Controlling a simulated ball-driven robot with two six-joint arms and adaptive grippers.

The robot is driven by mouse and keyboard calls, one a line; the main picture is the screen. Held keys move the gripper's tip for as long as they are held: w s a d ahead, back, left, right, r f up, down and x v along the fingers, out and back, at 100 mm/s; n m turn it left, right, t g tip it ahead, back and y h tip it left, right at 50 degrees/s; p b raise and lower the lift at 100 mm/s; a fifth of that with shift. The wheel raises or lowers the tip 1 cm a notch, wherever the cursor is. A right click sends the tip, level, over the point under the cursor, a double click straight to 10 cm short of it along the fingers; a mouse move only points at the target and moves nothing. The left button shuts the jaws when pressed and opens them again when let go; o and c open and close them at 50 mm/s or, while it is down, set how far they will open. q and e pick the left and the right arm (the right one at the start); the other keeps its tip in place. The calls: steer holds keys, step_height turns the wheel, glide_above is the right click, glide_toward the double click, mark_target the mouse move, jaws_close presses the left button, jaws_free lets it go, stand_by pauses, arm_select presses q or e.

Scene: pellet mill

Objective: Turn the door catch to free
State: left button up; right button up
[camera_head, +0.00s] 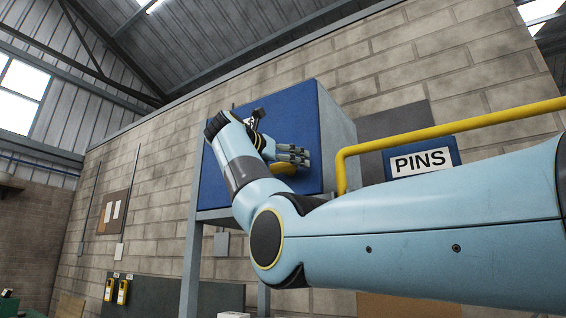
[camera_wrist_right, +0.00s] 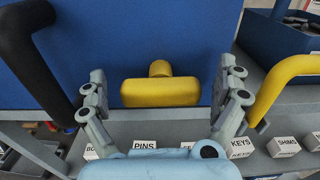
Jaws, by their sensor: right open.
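The blue door (camera_head: 300,115) is the front of a grey-sided box mounted against the block wall. The yellow door catch (camera_head: 284,169) sits low on it, partly hidden by my right gripper. In the right wrist view, the catch (camera_wrist_right: 160,92) is a wide yellow bar on a short round stub, lying crosswise. My right gripper (camera_head: 302,155) is at the door. In the wrist view its fingers (camera_wrist_right: 163,80) are open, one on each side of the catch, with a gap on both sides. My left gripper is not in view.
A black handle (camera_wrist_right: 40,75) stands out from the door left of the catch. A yellow rail (camera_head: 440,130) runs at the right, near a blue PINS sign (camera_head: 447,143). Below the door, a grey shelf (camera_wrist_right: 195,131) holds several small labelled white boxes. A blue bin (camera_wrist_right: 275,40) stands right.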

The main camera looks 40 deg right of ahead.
steer(key=c, duration=1.1)
steer(key=shift+c, duration=0.2)
steer(key=n+p, duration=0.2)
steer(key=n, duration=0.1)
steer(key=shift+w+a+r+n+p, duration=0.1)
steer(key=shift+w+r+n+p, duration=0.05)
steer(key=shift+n+p, duration=0.2)
steer(key=n+p, duration=0.1)
steer(key=n, duration=0.1)
steer(key=n+p, duration=0.2)
steer(key=n, duration=0.1)
steer(key=shift+w+a, duration=0.1)
steer(key=shift+w, duration=0.1)
steer(key=n+p, duration=0.1)
steer(key=n, duration=0.1)
steer(key=n+p, duration=0.2)
steer(key=n, duration=0.1)
steer(key=shift+w+f+n+p, duration=0.15)
steer(key=shift+f+n+p, duration=0.15)
steer(key=shift+n+p, duration=0.1)
steer(key=shift+f+n+p, duration=0.25)
steer(key=shift+n+p, duration=0.95)
steer(key=shift+n, duration=0.45)
steer(key=shift+f, duration=0.1)
